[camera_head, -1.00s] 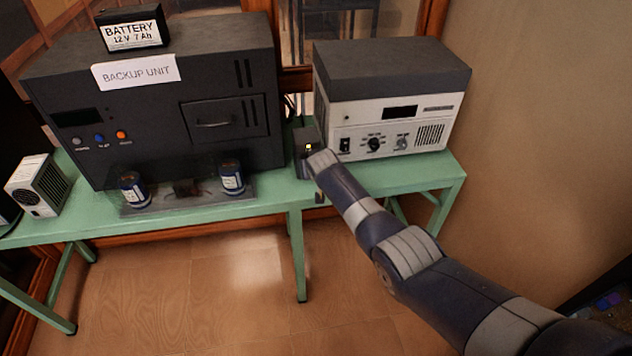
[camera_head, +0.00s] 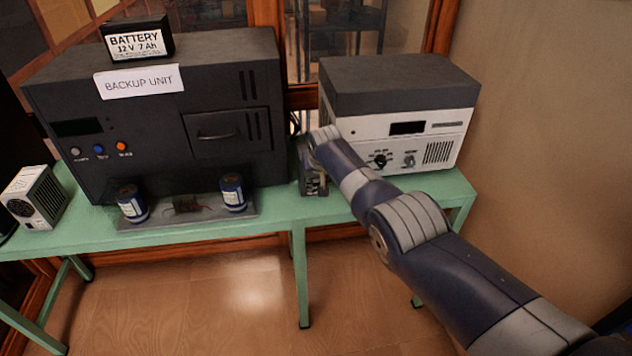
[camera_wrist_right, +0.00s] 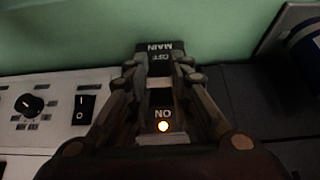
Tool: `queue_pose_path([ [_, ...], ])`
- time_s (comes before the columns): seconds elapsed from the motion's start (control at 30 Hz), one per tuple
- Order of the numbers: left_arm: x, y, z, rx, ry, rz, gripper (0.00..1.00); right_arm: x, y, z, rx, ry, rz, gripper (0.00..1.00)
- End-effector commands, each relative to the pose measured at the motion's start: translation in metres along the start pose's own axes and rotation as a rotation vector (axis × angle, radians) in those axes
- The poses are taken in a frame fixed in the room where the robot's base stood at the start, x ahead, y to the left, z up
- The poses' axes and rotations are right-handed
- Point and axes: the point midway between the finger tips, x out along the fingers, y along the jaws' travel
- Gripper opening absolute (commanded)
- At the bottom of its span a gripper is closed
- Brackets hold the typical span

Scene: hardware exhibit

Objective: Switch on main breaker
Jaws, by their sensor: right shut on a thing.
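The main breaker (camera_wrist_right: 160,48) is a dark box with the labels MAIN, OFF and ON. It appears upside down in the right wrist view. A pale band, perhaps part of the switch, shows between OFF and ON. My right gripper (camera_wrist_right: 158,68) has its fingers along both sides of the breaker and is shut on its switch; the exact contact is hard to see. In the head view my right gripper (camera_head: 313,182) is at the table between the two units and hides most of the breaker. My left gripper is out of view.
A black backup unit (camera_head: 150,135) with a battery (camera_head: 137,42) on top stands left. A white-and-grey power unit (camera_head: 400,90) stands close on the right. Two blue cans (camera_head: 132,205) (camera_head: 233,193) and a small white fan box (camera_head: 38,195) are on the green table (camera_head: 270,215).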

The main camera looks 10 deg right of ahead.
Motion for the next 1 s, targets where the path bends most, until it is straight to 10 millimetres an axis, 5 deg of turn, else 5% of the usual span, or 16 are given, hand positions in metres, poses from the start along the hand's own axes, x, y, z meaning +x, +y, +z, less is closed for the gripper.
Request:
queue_pose_path([
  [0.3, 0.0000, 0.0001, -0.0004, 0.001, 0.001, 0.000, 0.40, 0.0005, -0.0004, 0.0014, 0.001, -0.004, -0.001, 0.00],
  [0.33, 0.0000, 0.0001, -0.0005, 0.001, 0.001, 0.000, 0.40, 0.0006, -0.0004, 0.0014, 0.001, -0.004, -0.001, 0.24],
  [0.4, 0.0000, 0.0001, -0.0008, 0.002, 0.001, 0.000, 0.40, 0.0005, -0.0003, 0.0012, 0.001, -0.003, -0.001, 0.40],
  [1.0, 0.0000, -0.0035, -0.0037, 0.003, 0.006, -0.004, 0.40, -0.0059, -0.0006, -0.0014, 0.000, 0.001, -0.001, 0.40],
])
